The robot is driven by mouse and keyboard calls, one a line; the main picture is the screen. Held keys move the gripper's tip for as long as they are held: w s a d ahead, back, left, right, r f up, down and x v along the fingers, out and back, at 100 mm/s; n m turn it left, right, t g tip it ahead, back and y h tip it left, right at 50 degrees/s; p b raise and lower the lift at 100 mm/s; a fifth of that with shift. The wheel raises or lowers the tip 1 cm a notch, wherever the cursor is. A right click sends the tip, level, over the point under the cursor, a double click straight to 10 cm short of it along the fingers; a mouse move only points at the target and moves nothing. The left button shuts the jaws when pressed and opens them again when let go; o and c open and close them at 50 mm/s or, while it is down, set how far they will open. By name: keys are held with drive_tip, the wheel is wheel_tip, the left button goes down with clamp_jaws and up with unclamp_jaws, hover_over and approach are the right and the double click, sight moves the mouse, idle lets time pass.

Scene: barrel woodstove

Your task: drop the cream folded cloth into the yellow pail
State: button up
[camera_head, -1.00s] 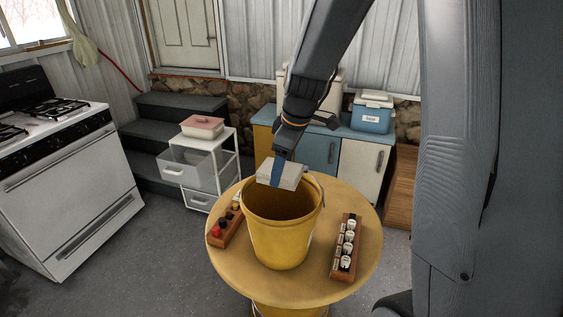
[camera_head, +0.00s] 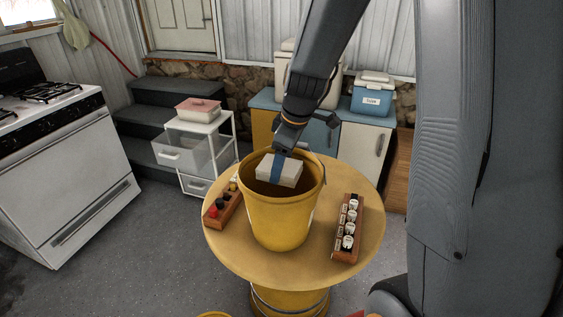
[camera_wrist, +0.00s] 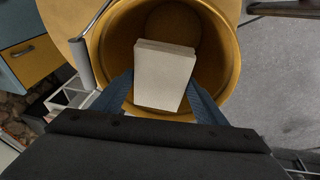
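The yellow pail (camera_head: 280,222) stands upright on the round yellow table, its mouth open upward. The cream folded cloth (camera_head: 287,176) is a pale flat block between the blue fingers of my gripper (camera_head: 278,168). It sits over the mouth of the pail, about level with the rim or just inside it. In the wrist view the cloth (camera_wrist: 164,76) lies within the pail's round opening, with a finger of my gripper (camera_wrist: 162,95) on each side. The pail's rim (camera_wrist: 236,70) shows around it. The pail's floor is partly hidden by the cloth.
The round table (camera_head: 225,245) also holds a wooden rack with red and dark items (camera_head: 222,207) left of the pail and a rack of white-topped pieces (camera_head: 348,228) right of it. A stove (camera_head: 65,170) stands left. Cabinets with a cooler (camera_head: 373,95) stand behind.

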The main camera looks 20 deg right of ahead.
drive_tip(key=o, duration=0.5)
wheel_tip(320, 180, up, 7)
drive_tip(key=p, duration=0.5)
drive_tip(key=shift+r, duration=0.1)
idle(0.3)
drive_tip(key=shift+s+f, duration=0.2)
drive_tip(key=s+f+m+b, duration=0.1)
drive_tip(key=s+f+m, duration=0.1)
drive_tip(key=s, duration=0.3)
drive_tip(key=s+f+m+g+h+b, duration=0.1)
drive_tip(key=s+f+m, duration=0.1)
drive_tip(key=s+m, duration=0.3)
drive_tip(key=s+f+m+b, duration=0.2)
drive_tip(key=s+m, duration=0.1)
drive_tip(key=s, duration=0.3)
drive_tip(key=shift+s+a+f+m, duration=0.1)
drive_tip(key=shift+a+f+m, duration=0.15)
drive_tip(key=shift+f+m, duration=0.1)
